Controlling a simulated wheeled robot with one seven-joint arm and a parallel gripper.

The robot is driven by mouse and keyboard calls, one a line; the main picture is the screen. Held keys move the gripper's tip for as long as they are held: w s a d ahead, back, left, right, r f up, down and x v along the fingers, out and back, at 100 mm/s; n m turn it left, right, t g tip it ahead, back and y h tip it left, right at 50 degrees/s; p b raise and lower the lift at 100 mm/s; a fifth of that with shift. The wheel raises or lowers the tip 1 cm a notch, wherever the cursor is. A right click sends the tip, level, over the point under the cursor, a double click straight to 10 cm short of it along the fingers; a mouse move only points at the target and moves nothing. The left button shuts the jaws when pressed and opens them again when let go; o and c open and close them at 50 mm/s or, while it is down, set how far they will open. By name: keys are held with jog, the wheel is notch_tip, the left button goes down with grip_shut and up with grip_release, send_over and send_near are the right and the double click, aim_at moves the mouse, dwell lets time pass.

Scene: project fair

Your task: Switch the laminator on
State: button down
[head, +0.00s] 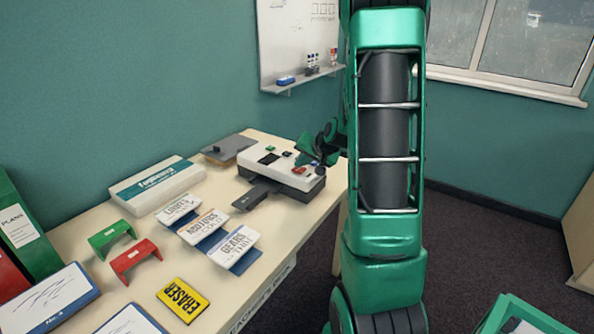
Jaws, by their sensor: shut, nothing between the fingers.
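The laminator (262,163) is a white machine with a dark lower body at the far end of the table. A dark tray or flap (257,193) juts from its front. Its top carries a black panel (268,158), a small dark part with red (287,153) and a small red part (299,170). I cannot tell which of these is the switch or how it is set. My gripper (312,164) is at the right end of the laminator, close over its top. Its fingers are shut and empty. I cannot tell whether they touch the laminator.
The table (213,188) also holds a white-and-teal box (157,185), a grey flat-topped item (228,147), several word cards (205,228), green (111,237) and red (136,256) stands and a yellow eraser card (182,299). A whiteboard (290,45) hangs behind.

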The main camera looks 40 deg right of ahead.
aim_at(301, 170)
jog(key=shift+f, duration=0.25)
jog(key=shift+r, duration=0.7)
jog(key=shift+r, duration=0.1)
jog(key=shift+r, duration=2.9)
jog(key=s+a+n+g, duration=0.1)
jog(key=s+a+g, duration=0.2)
jog(key=s+a, duration=0.3)
jog(key=s+a+n+g+y, duration=0.1)
jog(key=s+a, duration=0.5)
jog(key=s, duration=1)
jog(key=s+a+n+g, duration=0.2)
jog(key=s+a+g, duration=0.3)
jog(key=s, duration=0.7)
jog(key=shift+a+y, duration=0.3)
jog(key=shift+a, duration=0.4)
